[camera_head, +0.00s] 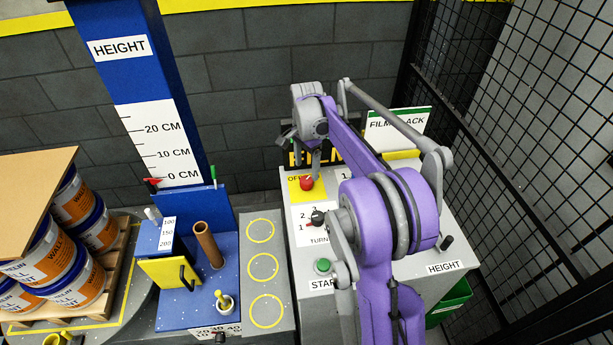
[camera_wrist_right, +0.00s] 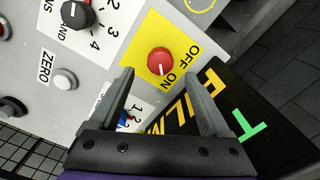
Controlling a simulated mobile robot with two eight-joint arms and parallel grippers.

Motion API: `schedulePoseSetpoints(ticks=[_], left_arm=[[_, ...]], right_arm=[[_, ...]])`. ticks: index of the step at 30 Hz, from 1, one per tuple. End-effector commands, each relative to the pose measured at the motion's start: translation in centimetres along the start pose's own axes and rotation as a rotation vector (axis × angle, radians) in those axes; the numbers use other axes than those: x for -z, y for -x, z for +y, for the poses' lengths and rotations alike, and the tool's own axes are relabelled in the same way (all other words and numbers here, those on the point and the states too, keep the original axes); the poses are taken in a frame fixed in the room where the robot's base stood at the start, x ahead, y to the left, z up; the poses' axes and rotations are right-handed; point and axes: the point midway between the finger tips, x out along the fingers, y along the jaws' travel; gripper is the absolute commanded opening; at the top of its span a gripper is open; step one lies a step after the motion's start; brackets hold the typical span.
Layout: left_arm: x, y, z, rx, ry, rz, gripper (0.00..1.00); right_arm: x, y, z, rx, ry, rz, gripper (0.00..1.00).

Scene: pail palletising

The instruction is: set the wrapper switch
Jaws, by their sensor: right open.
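A red round knob (camera_head: 306,183) sits on a yellow plate marked OFF and ON on the grey control panel (camera_head: 400,268). In the right wrist view the red knob (camera_wrist_right: 159,61) lies just beyond the fingertips, between their lines. Its setting is too small to read surely. My right gripper (camera_head: 302,150) is over the back of the panel; in the wrist view its two fingers (camera_wrist_right: 160,76) are spread and empty. I cannot tell whether they touch the plate. My left gripper is not in view.
A black selector (camera_head: 318,218) and a green START button (camera_head: 323,266) are in front of the red knob. A white button marked ZERO (camera_wrist_right: 65,80) is beside it. A black mesh fence (camera_head: 490,160) stands right. Pails (camera_head: 75,200) stand on a pallet at left.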

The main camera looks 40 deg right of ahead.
Motion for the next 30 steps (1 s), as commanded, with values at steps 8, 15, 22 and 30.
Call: schedulePoseSetpoints(ticks=[8, 15, 22, 30], left_arm=[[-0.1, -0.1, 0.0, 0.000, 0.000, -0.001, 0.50], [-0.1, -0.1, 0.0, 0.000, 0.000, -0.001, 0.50], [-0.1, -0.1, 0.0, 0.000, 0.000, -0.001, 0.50], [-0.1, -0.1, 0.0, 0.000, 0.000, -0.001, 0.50]], right_arm=[[0.0, -3.9, 0.0, 0.001, 0.001, 0.000, 0.81], [0.0, -4.6, 0.0, 0.001, 0.001, 0.000, 0.81], [0.0, -4.6, 0.0, 0.001, 0.001, 0.000, 0.66], [0.0, -4.5, 0.0, 0.001, 0.001, 0.000, 0.18]])
